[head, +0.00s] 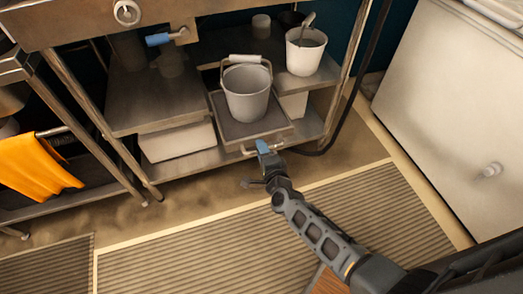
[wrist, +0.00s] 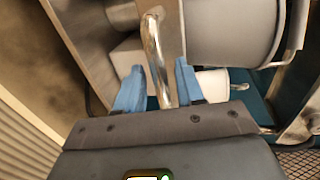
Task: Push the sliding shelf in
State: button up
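The sliding shelf (head: 232,131) is a dark flat tray under the counter, above a lower metal shelf. It sticks out toward the front, with a grey bucket (head: 246,96) standing on it. A metal bar handle (head: 277,147) is on its front edge. My gripper (head: 263,147) is at this handle, its blue fingertips showing. In the wrist view, the curved handle (wrist: 154,55) runs between the two blue fingers of my gripper (wrist: 159,85). The fingers are apart, with gaps seen on both sides of the bar. Part of the shelf front is hidden by my gripper.
A white bucket (head: 305,50) stands behind to the right, on the rack. A white box (head: 178,141) sits on the lower shelf. A black hose (head: 350,100) hangs at the rack's right side. A white cabinet (head: 450,100) stands at right. Striped mats (head: 190,255) cover the floor.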

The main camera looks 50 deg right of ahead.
jog(key=shift+w+d, duration=0.2)
jog(key=shift+w, duration=0.05)
jog(key=shift+c, duration=0.5)
grip_shut()
jog(key=shift+f, duration=0.1)
